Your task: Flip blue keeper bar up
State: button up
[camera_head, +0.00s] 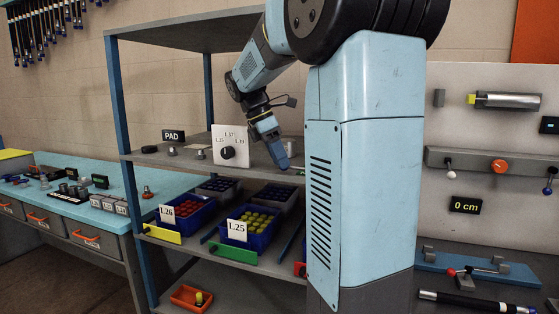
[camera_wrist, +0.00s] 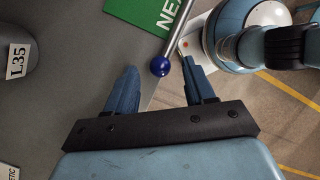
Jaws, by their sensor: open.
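My gripper (camera_head: 284,163) hangs low over the upper shelf in the head view, its blue fingers pointing down. In the wrist view my gripper (camera_wrist: 158,69) is open, with its two blue fingers apart. A metal rod with a blue ball end (camera_wrist: 160,66) shows between the fingertips there; I cannot tell how far below them it is. No blue keeper bar can be made out for certain. On the lower shelf, a yellow bar (camera_head: 163,234), a green bar (camera_head: 233,254) and a partly hidden red bar (camera_head: 299,269) sit along the front edge.
Blue bins labelled L26 (camera_head: 187,213) and L25 (camera_head: 250,226) stand on the lower shelf. The upper shelf (camera_head: 200,172) holds a white dial plate (camera_head: 231,146). A green sign (camera_wrist: 146,12) and a grey cylinder labelled L35 (camera_wrist: 18,50) show in the wrist view.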

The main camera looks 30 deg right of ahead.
jog(key=shift+s+d+f, duration=0.1)
jog(key=shift+s+f, duration=0.05)
jog(key=shift+f, duration=0.25)
grip_shut()
dwell(0.4)
